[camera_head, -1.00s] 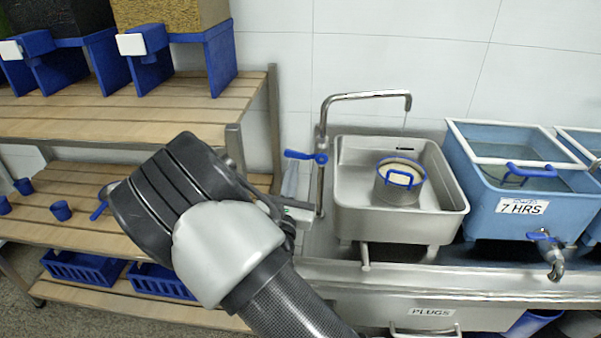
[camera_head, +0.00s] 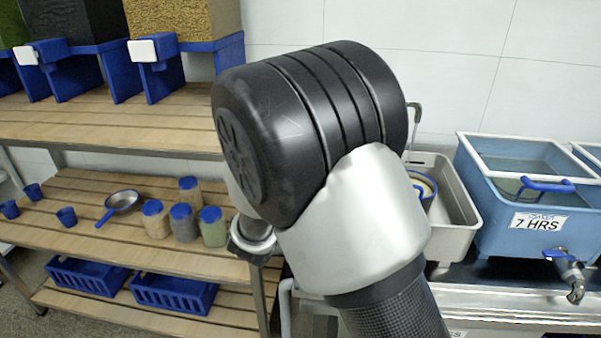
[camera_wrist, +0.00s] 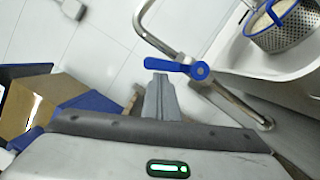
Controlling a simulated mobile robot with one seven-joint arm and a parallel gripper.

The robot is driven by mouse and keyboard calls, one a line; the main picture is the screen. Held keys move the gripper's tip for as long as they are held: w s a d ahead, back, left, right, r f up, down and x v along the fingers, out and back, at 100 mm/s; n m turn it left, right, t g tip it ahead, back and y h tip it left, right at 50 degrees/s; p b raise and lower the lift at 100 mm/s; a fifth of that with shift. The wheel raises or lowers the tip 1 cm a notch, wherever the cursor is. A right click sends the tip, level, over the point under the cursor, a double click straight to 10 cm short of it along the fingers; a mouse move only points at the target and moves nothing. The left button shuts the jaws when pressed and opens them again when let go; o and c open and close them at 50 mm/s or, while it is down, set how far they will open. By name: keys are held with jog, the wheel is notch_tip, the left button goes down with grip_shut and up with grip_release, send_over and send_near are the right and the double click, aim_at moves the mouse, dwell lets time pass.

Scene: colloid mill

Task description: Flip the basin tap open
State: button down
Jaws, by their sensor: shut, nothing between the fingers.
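The basin tap's blue lever (camera_wrist: 175,66) shows in the wrist view, pointing left from its round hub on the metal pipe (camera_wrist: 158,42). My gripper (camera_wrist: 159,78) is shut and empty. Its tips appear just below the lever in that picture; I cannot tell whether they touch it. In the head view my arm hides the lever and my gripper; only the bent end of the tap's spout (camera_head: 414,112) shows. The metal basin (camera_head: 460,222) stands behind my arm, and its rim shows in the wrist view.
A perforated strainer with a blue rim (camera_wrist: 285,28) sits in the basin. A blue tank marked 7 HRS (camera_head: 490,215) stands to the right. A wooden shelf (camera_head: 110,138) with jars, cups and a pan is on the left. White wall tiles are behind.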

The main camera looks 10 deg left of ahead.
jog(key=shift+d+r+m+g+b, duration=0.4)
jog(key=shift+d+m+b, duration=0.3)
jog(key=shift+m+b, duration=0.8)
jog(key=shift+d+r+m+g+b, duration=0.2)
jog(key=shift+d+r+m+b, duration=0.4)
jog(key=shift+m+b, duration=0.85)
jog(key=shift+d, duration=0.1)
jog(key=shift+f+b, duration=0.1)
jog(key=shift+b, duration=0.25)
